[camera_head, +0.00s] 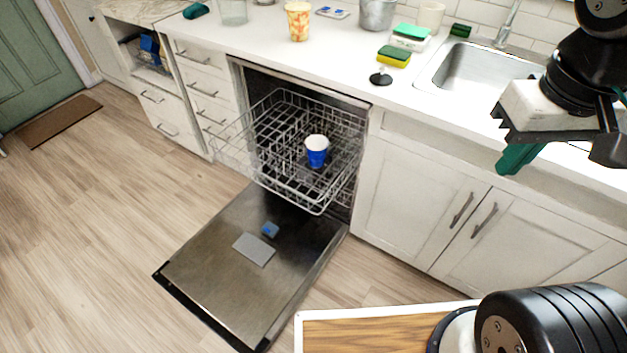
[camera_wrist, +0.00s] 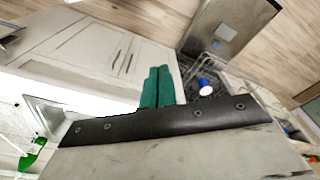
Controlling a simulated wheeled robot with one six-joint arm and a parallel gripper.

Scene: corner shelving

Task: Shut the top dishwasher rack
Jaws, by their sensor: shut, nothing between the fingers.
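The dishwasher's top rack (camera_head: 290,186) is a grey wire basket, pulled out over the lowered dishwasher door (camera_head: 215,245). A blue and white cup (camera_head: 316,150) stands in the rack. The rack and the cup (camera_wrist: 206,86) also show in the wrist view, beyond my gripper. My gripper (camera_head: 512,163) has green fingers and is at the right, over the counter edge near the sink, well apart from the rack. In the wrist view its fingers (camera_wrist: 158,86) lie together, shut and empty. The back of the rack is inside the dishwasher.
The counter (camera_head: 340,70) holds a patterned cup (camera_head: 298,20), sponges (camera_head: 394,56), a black stopper (camera_head: 381,78) and a metal pot (camera_head: 377,14). The sink (camera_head: 480,70) is at the right. White cabinets (camera_head: 410,195) stand right of the dishwasher.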

